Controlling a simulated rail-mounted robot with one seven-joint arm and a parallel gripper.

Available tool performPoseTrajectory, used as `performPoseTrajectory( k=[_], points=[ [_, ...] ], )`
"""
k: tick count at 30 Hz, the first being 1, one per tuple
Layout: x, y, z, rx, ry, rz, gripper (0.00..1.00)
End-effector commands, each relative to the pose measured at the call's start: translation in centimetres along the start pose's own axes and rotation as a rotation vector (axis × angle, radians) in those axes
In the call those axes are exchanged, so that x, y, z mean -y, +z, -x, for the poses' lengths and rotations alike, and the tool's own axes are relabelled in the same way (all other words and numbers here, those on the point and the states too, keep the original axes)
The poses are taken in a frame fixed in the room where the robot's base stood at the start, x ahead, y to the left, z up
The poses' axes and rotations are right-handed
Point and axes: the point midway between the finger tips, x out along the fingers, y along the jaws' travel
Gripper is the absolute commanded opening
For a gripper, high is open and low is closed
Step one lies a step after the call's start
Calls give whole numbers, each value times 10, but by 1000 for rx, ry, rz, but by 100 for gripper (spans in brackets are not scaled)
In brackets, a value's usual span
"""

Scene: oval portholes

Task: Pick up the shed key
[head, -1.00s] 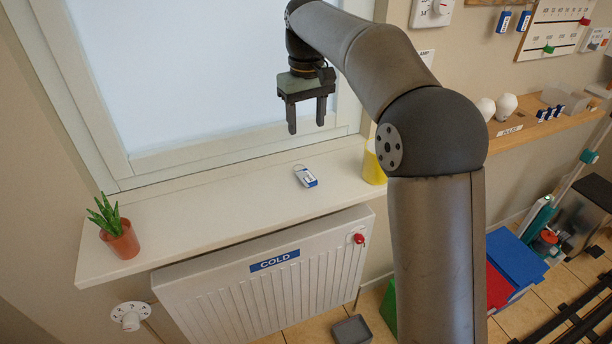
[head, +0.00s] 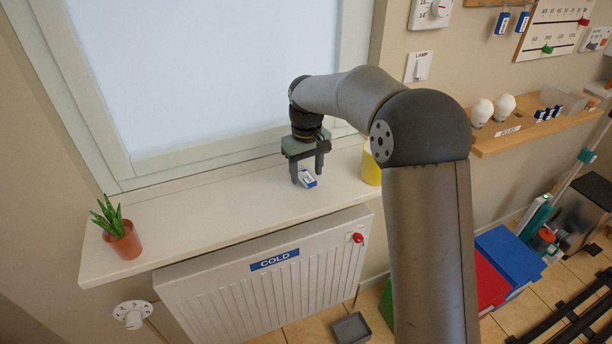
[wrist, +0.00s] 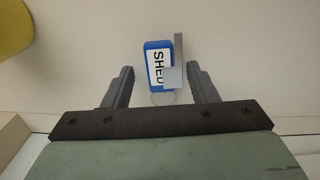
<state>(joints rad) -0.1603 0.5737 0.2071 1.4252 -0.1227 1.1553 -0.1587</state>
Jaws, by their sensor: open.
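The shed key is a blue tag (wrist: 158,83) with a white label reading SHED, a grey metal key piece and a thin ring. It also shows in the head view (head: 309,182) on the white windowsill (head: 215,208). My gripper (head: 308,176) is open, pointing down just over the tag. In the wrist view, the tag lies in the gap between my gripper's two fingertips (wrist: 162,70), with space on both sides. The fingers do not appear to touch it. I cannot tell the exact height of the fingertips above the sill.
A yellow cup (head: 371,167) stands on the sill right of the key. A potted plant (head: 124,242) stands at the left end. The window (head: 200,80) rises behind, and a white radiator (head: 268,270) is below. The sill left of the key is clear.

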Motion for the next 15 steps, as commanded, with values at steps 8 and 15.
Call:
performPoseTrajectory(
  k=[8,15],
  points=[
    [0,0,-5,0,0,0,53],
    [0,0,-4,0,0,0,13]
  ],
)
